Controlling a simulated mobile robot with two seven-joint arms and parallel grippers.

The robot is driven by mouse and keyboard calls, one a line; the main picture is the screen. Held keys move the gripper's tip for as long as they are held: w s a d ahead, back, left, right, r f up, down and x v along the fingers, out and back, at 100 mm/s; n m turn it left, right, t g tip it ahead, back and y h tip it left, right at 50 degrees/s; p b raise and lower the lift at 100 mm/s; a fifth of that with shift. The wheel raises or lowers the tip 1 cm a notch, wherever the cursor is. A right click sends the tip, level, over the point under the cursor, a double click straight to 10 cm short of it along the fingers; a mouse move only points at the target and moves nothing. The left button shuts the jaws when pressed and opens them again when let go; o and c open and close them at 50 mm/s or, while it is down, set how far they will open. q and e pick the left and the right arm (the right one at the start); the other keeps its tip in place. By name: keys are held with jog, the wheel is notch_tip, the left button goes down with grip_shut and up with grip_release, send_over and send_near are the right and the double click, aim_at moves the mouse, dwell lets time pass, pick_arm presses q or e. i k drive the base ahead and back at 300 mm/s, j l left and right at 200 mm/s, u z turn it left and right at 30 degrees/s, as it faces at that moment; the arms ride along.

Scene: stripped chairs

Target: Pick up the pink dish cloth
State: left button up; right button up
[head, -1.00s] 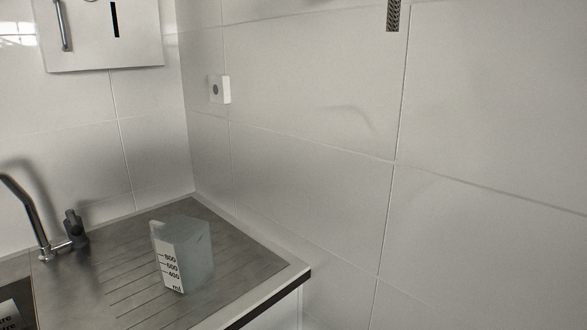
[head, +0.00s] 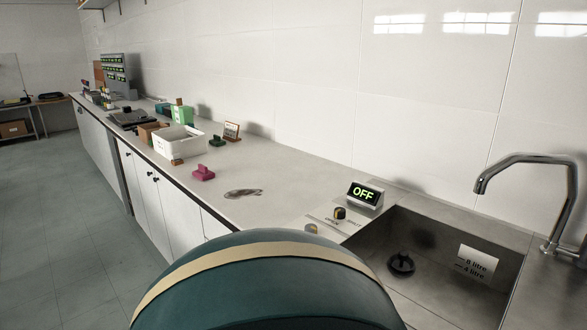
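A small pink lump (head: 203,173), which looks like the pink dish cloth, lies on the long pale worktop near its front edge. It is just in front of a white bin and left of the grey flat patch. Its fine shape is too small to make out. Neither of my grippers is in view.
The white bin (head: 180,142), a green box (head: 182,114) and a dark green lump (head: 217,141) stand near it. A sink (head: 405,262) with a tap (head: 545,200) and an OFF display (head: 364,195) is at right. Grey floor (head: 60,220) is open at left.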

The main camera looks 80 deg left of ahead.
aim_at(203, 174)
jog(key=u, duration=3.2)
jog(key=z, duration=2.3)
jog(key=u, duration=1.85)
